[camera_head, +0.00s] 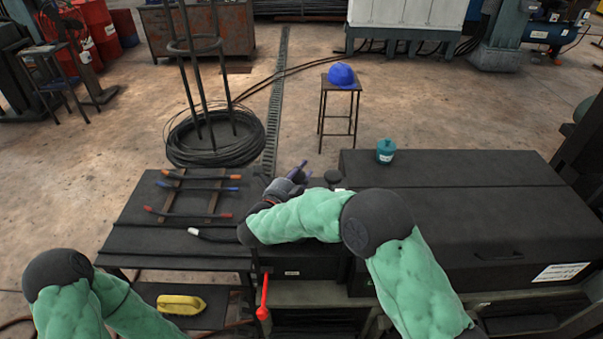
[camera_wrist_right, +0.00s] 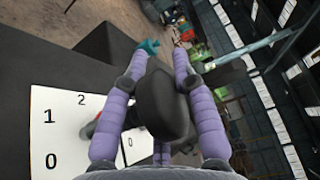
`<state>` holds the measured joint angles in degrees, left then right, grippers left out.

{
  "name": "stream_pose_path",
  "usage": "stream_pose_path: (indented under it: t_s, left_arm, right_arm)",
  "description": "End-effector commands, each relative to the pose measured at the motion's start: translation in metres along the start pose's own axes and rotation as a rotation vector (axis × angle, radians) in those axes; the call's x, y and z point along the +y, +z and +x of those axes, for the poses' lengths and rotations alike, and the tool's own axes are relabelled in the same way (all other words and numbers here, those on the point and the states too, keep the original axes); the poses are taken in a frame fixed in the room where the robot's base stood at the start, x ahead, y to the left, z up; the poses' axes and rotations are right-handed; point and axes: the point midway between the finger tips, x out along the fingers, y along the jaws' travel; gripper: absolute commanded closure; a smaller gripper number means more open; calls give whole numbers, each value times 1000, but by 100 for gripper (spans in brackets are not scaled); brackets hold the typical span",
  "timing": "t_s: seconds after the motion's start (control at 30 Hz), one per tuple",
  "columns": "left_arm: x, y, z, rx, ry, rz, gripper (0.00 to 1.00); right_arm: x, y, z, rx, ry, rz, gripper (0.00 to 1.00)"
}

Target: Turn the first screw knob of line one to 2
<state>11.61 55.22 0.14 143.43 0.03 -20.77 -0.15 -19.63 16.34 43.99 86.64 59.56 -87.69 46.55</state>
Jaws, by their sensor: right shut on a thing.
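My right gripper (camera_head: 298,177) reaches over the black machine top in the head view, its purple fingers partly hidden by my wrist. In the right wrist view its two purple fingers (camera_wrist_right: 160,66) are shut on a black knob (camera_wrist_right: 163,100), one on each side. A white scale plate (camera_wrist_right: 58,128) with the figures 0, 1 and 2 lies to the left of the knob.
A second dark round knob (camera_head: 333,176) stands right of my gripper. A teal pot (camera_head: 386,151) sits on the black cabinet (camera_head: 450,190). A red lever (camera_head: 263,298) hangs in front. Tools with orange and blue handles lie on the left bench (camera_head: 140,238).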

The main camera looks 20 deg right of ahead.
Motion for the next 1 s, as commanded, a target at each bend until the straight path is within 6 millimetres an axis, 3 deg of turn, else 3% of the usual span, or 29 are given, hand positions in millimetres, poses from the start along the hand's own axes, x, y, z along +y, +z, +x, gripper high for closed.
stream_pose_path:
  t_s: [0.27,0.6,1.0]
  left_arm:
    - [-6,-1,16,0,0,0,60]
    - [-18,-2,51,0,0,0,60]
    - [-31,-3,88,0,0,0,60]
  right_arm:
    - [4,3,0,-201,2,-2,100]
    - [6,10,-3,-496,2,-2,100]
    - [6,16,-7,-702,5,-4,100]
